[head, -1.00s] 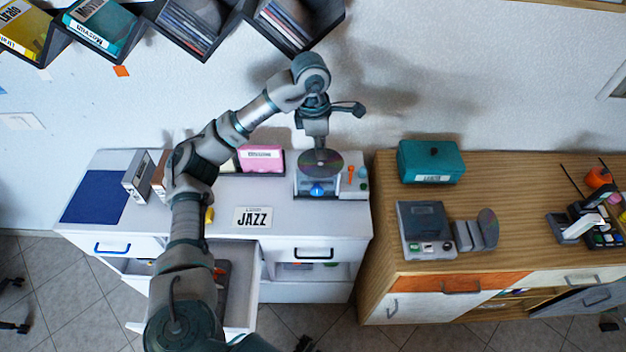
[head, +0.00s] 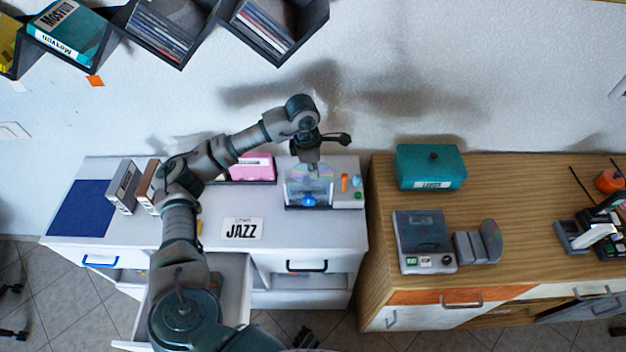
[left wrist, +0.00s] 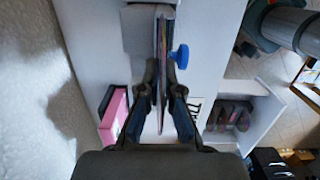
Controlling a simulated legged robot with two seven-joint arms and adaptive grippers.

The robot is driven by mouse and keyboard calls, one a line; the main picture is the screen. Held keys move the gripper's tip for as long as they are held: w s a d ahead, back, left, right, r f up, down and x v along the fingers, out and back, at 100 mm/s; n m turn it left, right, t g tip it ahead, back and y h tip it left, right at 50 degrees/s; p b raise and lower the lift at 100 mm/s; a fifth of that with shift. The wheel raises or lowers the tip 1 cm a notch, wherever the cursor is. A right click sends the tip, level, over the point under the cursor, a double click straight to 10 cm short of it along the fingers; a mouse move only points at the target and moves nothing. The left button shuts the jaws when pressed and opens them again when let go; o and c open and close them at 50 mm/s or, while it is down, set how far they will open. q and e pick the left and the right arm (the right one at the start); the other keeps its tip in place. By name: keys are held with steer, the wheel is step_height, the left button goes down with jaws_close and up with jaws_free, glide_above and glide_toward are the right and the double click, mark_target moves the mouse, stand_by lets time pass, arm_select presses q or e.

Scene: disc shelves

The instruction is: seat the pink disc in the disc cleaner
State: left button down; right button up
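The disc (head: 322,183) looks shiny with pinkish and rainbow tints and stands upright at the disc cleaner (head: 351,199), behind its blue knob (head: 308,201). My left gripper (head: 312,168) is above the cleaner, pointing down at the disc's upper edge. In the left wrist view, the disc (left wrist: 161,75) shows edge-on between the fingertips (left wrist: 160,80), which are shut on it. The disc's far part runs beside the cleaner's pale block (left wrist: 140,30) and the blue knob (left wrist: 181,56). I cannot tell whether its lower edge is fully down in the slot. My right gripper is not in view.
A pink case (head: 252,168) stands left of the cleaner. A JAZZ sign (head: 242,229) lies in front, above an open drawer (head: 230,285). The wooden cabinet to the right holds a teal box (head: 431,167) and a grey player (head: 424,240). Wall shelves (head: 265,30) hang above.

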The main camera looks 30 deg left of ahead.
mark_target(309, 180)
arm_select(q)
steer(key=a+f, duration=0.1)
steer(key=f, duration=0.2)
steer(key=a+f, duration=0.1)
steer(key=f, duration=0.1)
steer(key=shift+s+a, duration=0.3)
steer(key=shift+s, duration=0.05)
steer(key=shift+w+d, duration=0.1)
steer(key=shift+d, duration=0.45)
steer(key=c, duration=1.3)
jaws_free()
steer(key=shift+d+r, duration=0.15)
